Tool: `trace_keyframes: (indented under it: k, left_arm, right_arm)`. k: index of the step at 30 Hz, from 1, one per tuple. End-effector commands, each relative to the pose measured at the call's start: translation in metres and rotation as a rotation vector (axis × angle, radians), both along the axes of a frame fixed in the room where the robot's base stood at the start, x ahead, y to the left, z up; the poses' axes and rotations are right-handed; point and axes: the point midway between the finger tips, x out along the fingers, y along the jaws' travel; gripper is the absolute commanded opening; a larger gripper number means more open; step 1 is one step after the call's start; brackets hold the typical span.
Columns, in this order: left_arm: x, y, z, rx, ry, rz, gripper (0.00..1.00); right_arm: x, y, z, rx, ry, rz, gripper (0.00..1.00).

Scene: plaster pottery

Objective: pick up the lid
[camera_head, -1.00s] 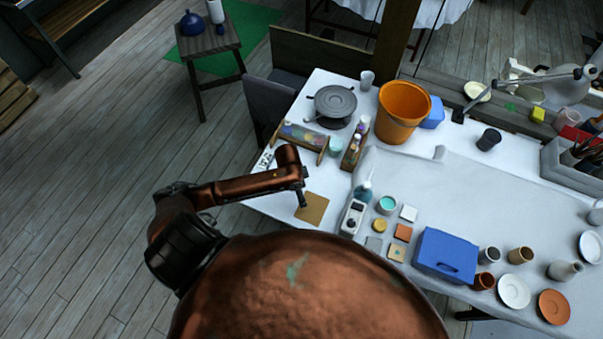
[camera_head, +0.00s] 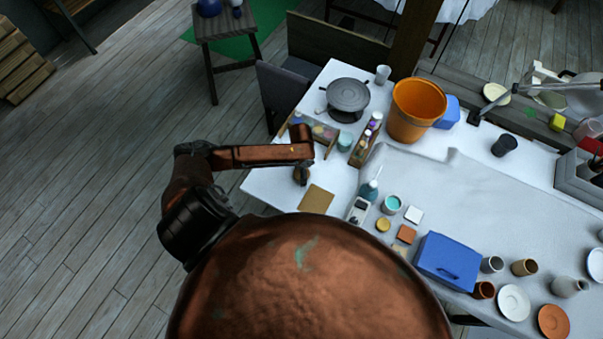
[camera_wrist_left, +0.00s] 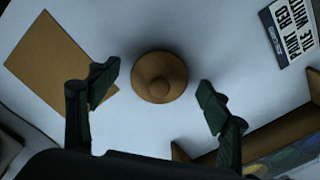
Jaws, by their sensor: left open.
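The lid, a round brown disc with a small knob on top, lies on the white table. In the left wrist view the lid (camera_wrist_left: 160,77) sits between and slightly beyond the fingertips of my open left gripper (camera_wrist_left: 160,85), with a gap on both sides. In the head view my left gripper (camera_head: 303,168) is above the table's near left part, and only part of the lid (camera_head: 301,178) shows beneath it. The gripper holds nothing. My right gripper is in neither view.
A flat tan square (camera_head: 316,199) lies beside the lid. A printed sign (camera_wrist_left: 289,32) and a wooden holder (camera_wrist_left: 275,140) lie on its other side.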

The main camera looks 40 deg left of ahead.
Motion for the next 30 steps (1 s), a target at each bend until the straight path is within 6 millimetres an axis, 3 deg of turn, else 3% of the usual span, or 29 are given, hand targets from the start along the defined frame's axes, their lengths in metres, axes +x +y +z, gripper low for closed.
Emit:
trace_keyframes:
  k: [6, 23, 30]
  left_arm:
    - [0.0, 0.0, -0.001, 0.0, -0.001, 0.0, 0.72]
    - [0.0, 0.0, -0.001, 0.0, -0.001, 0.0, 0.34]
    - [0.0, 0.0, 0.0, 0.0, -0.001, 0.0, 0.32]
  right_arm:
    - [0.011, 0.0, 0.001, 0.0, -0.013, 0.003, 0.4]
    - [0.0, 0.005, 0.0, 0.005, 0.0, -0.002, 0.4]
    - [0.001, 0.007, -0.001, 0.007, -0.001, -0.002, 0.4]
